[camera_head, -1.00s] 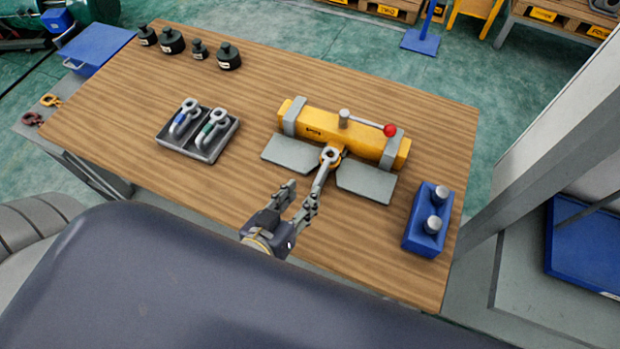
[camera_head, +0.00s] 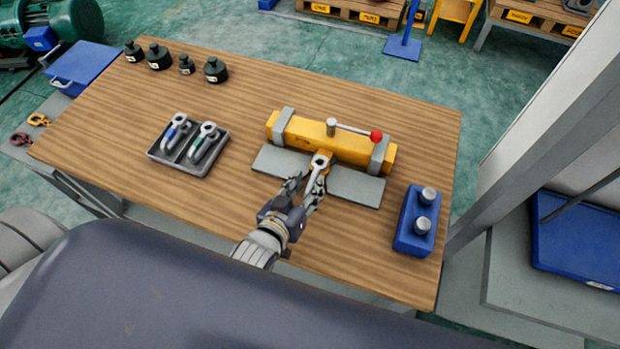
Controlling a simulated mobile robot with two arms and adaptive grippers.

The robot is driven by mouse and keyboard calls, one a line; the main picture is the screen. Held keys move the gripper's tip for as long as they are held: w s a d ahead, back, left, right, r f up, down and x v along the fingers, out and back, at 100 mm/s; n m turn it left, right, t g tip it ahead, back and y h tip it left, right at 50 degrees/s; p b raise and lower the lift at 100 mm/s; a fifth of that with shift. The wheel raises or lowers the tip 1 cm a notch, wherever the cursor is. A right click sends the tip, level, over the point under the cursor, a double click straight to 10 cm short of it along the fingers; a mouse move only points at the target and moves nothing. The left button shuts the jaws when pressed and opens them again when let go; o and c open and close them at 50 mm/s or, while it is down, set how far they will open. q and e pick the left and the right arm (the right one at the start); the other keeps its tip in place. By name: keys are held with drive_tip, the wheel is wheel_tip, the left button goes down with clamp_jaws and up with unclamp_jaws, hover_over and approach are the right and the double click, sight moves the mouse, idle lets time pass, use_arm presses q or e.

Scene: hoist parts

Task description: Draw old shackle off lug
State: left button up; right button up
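The old shackle (camera_head: 318,168) is a grey metal piece with a ring-like eye. It is at the lug (camera_head: 322,157), a small orange-yellow part at the front middle of a yellow beam clamp (camera_head: 332,139) with grey jaws. My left gripper (camera_head: 304,186) is in front of the clamp with its fingers spread. Its right finger overlaps the lower end of the shackle in the picture; I cannot tell whether they touch. The fingers hide that end. My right gripper is not in view.
A grey tray (camera_head: 160,158) with two shackles, one marked blue and one green, lies to the left. A blue block (camera_head: 407,232) with two metal pins stands at right. Several black weights (camera_head: 215,70) stand at the back left. The front-left tabletop is clear.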

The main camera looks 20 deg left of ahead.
sight(314, 180)
use_arm(q)
drive_tip(key=shift+x, duration=1)
drive_tip(key=shift+w+f, duration=0.1)
drive_tip(key=shift+w, duration=0.2)
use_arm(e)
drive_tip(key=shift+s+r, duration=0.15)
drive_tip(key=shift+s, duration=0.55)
use_arm(q)
clamp_jaws()
drive_tip(key=shift+s, duration=0.1)
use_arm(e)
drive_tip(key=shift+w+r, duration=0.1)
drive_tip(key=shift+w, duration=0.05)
